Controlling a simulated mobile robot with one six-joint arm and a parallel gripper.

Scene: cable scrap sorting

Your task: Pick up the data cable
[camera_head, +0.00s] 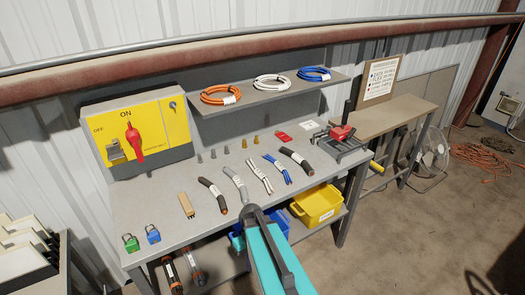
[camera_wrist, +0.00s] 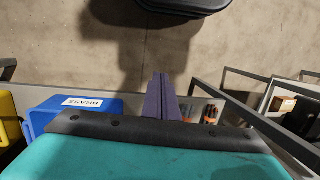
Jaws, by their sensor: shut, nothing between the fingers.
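Several short cable pieces lie in a row on the grey workbench (camera_head: 165,235) in the head view. One is a thin blue piece (camera_head: 277,168); beside it are a white piece (camera_head: 259,176), a grey piece (camera_head: 235,184) and two dark pieces, left (camera_head: 211,192) and right (camera_head: 297,161). I cannot read which is the data cable; the blue one looks most like it. My gripper (camera_wrist: 160,82) is shut and empty in the wrist view, over the floor in front of the bench. The head view shows my teal arm at the bench's front edge; the fingertips are not clear there.
A yellow switch box (camera_head: 140,134) stands back left. Orange, white and blue coils lie on the shelf (camera_head: 270,97). A red vise (camera_head: 341,133) is at the right end. A yellow bin (camera_head: 317,205) and the blue BRASS bin (camera_wrist: 48,112) sit below the benchtop.

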